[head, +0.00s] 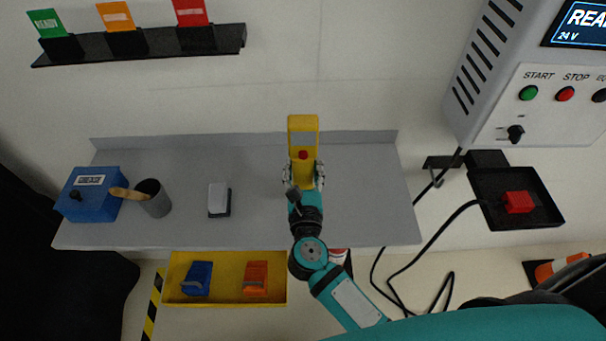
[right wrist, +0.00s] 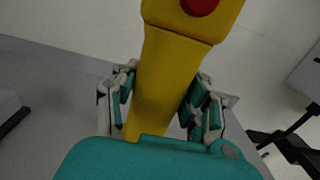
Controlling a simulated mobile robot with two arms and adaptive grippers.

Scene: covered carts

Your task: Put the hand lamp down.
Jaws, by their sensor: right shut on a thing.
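The hand lamp (head: 303,128) is yellow with a red button, and is over the right part of the grey shelf (head: 362,205) in the head view. My right gripper (head: 304,178) is shut on its handle, with a finger on each side. The right wrist view shows the yellow handle (right wrist: 165,85) between the two fingers (right wrist: 162,105). Whether the lamp's lower end touches the shelf cannot be told. My left gripper does not show.
On the shelf stand a blue box (head: 90,195), a grey cup (head: 153,198) with a wooden-handled tool, and a small white-topped block (head: 218,198). A yellow tray (head: 225,299) hangs below. A black tray (head: 540,212) holds a red plug. The shelf's right end is clear.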

